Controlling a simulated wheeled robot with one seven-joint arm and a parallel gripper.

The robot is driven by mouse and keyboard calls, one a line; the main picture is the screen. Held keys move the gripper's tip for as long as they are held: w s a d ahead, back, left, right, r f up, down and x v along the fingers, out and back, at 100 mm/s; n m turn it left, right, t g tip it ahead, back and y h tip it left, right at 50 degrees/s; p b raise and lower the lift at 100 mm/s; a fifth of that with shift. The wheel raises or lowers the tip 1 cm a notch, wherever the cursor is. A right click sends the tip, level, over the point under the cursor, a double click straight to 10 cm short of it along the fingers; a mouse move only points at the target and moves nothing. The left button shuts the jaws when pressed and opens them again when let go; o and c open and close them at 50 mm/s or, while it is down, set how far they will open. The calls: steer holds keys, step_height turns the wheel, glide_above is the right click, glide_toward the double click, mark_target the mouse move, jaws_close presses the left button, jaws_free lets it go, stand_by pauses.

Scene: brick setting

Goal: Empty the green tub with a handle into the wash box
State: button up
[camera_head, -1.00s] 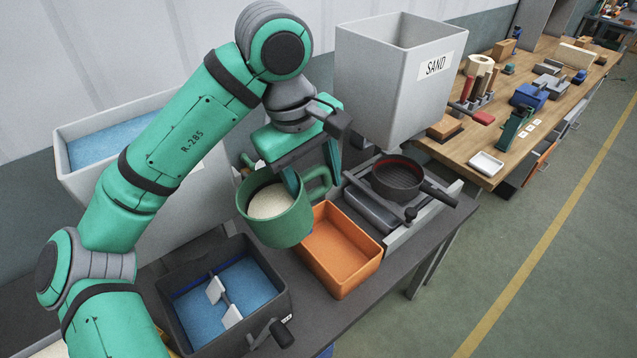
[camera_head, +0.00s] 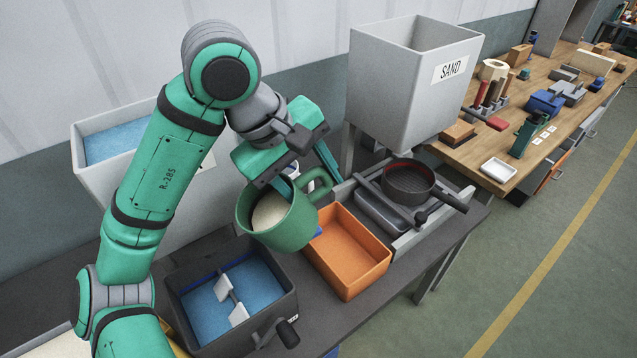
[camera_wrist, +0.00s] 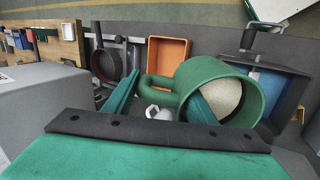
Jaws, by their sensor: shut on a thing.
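The green tub with a handle (camera_head: 288,226) holds pale sand-like grains (camera_head: 269,211). My gripper (camera_head: 303,178) is shut on the tub and holds it up, tilted, with its mouth leaning left in the head view. In the wrist view the tub (camera_wrist: 190,78) shows its handle, with the grains lying along one side of the inside. A dark grey box (camera_head: 185,285) with blue contents and a white paddle is below and left of the tub; it looks like the wash box. It shows partly behind the tub in the wrist view (camera_wrist: 290,75).
An orange tray (camera_head: 347,250) stands right of the tub. A pan (camera_head: 408,181) sits on a rail fixture behind it. A grey SAND hopper (camera_head: 400,80) stands behind, and another hopper with blue contents (camera_head: 90,165) is at the left.

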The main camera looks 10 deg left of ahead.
mark_target(292, 186)
steer(key=shift+s+a, duration=0.15)
steer(key=shift+s+a+r+t+h, duration=0.3)
steer(key=shift+s+a+t+h, duration=0.5)
steer(key=shift+a+h, duration=0.15)
steer(key=shift+s+a+r+t+h, duration=0.2)
steer(key=shift+s+a+t+h, duration=0.2)
steer(key=shift+t+h, duration=0.25)
steer(key=shift+s+a+r+t+h, duration=0.1)
steer(key=shift+s+a+t+h, duration=0.6)
steer(key=shift+a+t+h, duration=0.45)
steer(key=shift+s+a+t+h, duration=0.4)
steer(key=shift+s+t+h, duration=0.15)
steer(key=shift+h, duration=0.2)
steer(key=shift+f, duration=0.2)
step_height(292, 186, down, 11)
steer(key=s+a+h, duration=0.1)
steer(key=s+a, duration=0.1)
steer(key=shift+a+r+t, duration=0.2)
steer(key=shift+t, duration=0.25)
stand_by(2.6)
steer(key=shift+s+a+r, duration=0.1)
steer(key=shift+r, duration=0.35)
